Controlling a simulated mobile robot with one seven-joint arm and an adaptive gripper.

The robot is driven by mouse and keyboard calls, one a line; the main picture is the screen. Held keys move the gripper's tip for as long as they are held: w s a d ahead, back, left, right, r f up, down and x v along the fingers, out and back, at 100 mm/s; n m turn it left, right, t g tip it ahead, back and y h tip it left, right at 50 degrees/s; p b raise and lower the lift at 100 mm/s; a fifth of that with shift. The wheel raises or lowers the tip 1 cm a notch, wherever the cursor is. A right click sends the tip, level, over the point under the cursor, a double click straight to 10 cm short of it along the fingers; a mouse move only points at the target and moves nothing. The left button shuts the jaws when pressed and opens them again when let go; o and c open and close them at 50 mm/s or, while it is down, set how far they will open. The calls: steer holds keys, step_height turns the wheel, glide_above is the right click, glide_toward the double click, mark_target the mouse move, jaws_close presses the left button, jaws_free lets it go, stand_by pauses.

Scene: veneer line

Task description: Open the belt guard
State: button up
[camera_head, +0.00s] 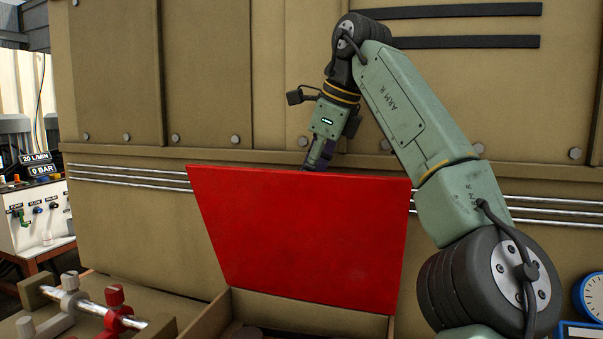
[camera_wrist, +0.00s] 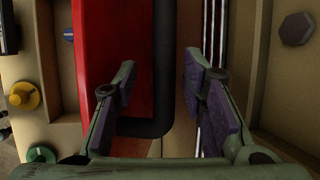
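The belt guard (camera_head: 300,235) is a red panel standing steeply raised above an open tan box. In the wrist view its red face (camera_wrist: 105,35) is at the left. A black bar handle (camera_wrist: 162,110) runs beside it and bends toward the panel. My gripper (camera_head: 317,163) is at the top edge of the guard, with its fingertips partly hidden behind that edge. In the wrist view my gripper (camera_wrist: 160,75) is open, one finger on each side of the handle, with gaps visible on both sides.
The tan box (camera_head: 215,315) opens below the guard. A large tan machine wall (camera_head: 220,90) with bolts and metal rails (camera_head: 545,202) is close behind my gripper. Red clamps on a shaft (camera_head: 115,297) are at lower left. A blue gauge (camera_head: 590,297) is at lower right.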

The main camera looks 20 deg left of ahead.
mark_target(342, 203)
steer(key=s+d, duration=0.1)
steer(key=d, duration=0.1)
steer(key=s+d, duration=0.1)
steer(key=d, duration=0.1)
steer(key=s+d, duration=0.1)
steer(key=d, duration=0.1)
steer(key=shift+s+d+f, duration=0.15)
steer(key=shift+s, duration=0.15)
steer(key=d, duration=0.2)
steer(key=s+d, duration=0.1)
steer(key=d, duration=0.1)
steer(key=shift+a, duration=0.8)
